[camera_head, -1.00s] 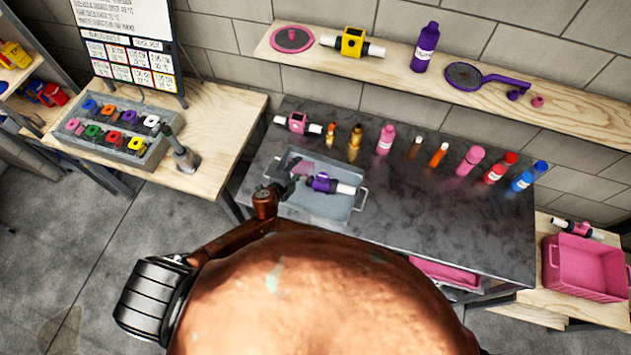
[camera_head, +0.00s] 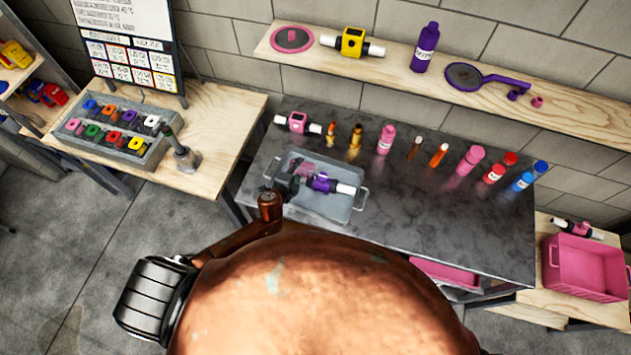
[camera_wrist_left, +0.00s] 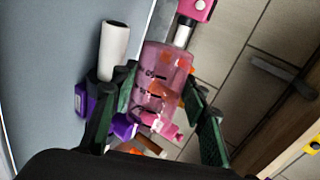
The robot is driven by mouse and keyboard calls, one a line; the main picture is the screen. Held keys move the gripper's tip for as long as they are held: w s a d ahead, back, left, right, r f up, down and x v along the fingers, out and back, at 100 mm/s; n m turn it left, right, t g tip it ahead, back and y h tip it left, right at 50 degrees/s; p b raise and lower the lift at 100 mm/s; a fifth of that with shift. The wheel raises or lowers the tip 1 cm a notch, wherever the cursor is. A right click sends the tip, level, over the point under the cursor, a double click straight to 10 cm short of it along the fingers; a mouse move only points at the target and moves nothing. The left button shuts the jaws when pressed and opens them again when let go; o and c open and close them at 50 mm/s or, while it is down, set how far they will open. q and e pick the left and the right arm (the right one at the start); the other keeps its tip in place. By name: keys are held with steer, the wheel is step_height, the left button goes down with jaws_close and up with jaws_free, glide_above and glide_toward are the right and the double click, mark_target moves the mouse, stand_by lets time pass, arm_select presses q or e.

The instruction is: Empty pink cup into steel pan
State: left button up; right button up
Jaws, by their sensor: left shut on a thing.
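My left gripper (camera_head: 298,178) is shut on the pink cup (camera_wrist_left: 165,75), a see-through cup with printed marks. In the left wrist view the cup is between the two dark green fingers (camera_wrist_left: 160,85). Orange, purple and pink pieces show through or beside its wall; I cannot tell exactly which are inside. In the head view the cup (camera_head: 305,168) is mostly hidden by the gripper, over the left back part of the steel pan (camera_head: 325,208). Its tilt is unclear. A purple filter piece with white ends (camera_head: 345,188) is at the pan, right beside the gripper.
The pan stands on a dark marbled table (camera_head: 420,220). A pink filter (camera_head: 297,123) and a row of bottles (camera_head: 386,138) stand behind it. A wall shelf (camera_head: 390,70) runs above. A pink crate (camera_head: 585,268) is at the right. The table's front middle is clear.

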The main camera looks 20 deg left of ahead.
mark_target(303, 169)
arm_select(q)
steer(key=shift+d+f, duration=0.1)
steer(key=shift+f, duration=0.05)
stand_by(0.4)
steer(key=shift+d+r+m+y+p, duration=0.5)
steer(key=shift+r+m+y+p, duration=0.15)
steer(key=shift+m+y, duration=0.3)
stand_by(1.2)
steer(key=shift+s+d+r+m+t+y, duration=0.1)
steer(key=shift+d+r+m+t+y, duration=0.25)
steer(key=shift+d+m+y, duration=0.35)
stand_by(1.3)
steer(key=shift+d+r+m+y+p, duration=0.2)
steer(key=shift+r+m+y+p, duration=0.1)
steer(key=shift+r+p, duration=0.2)
steer(key=shift+d+r+m+y+p, duration=0.25)
steer(key=shift+r+p, duration=0.15)
steer(key=shift+r, duration=0.15)
stand_by(0.3)
steer(key=shift+s+d+r+m+t+y, duration=0.1)
steer(key=shift+d+m+t+y, duration=0.25)
steer(key=shift+m+y, duration=0.2)
stand_by(1.4)
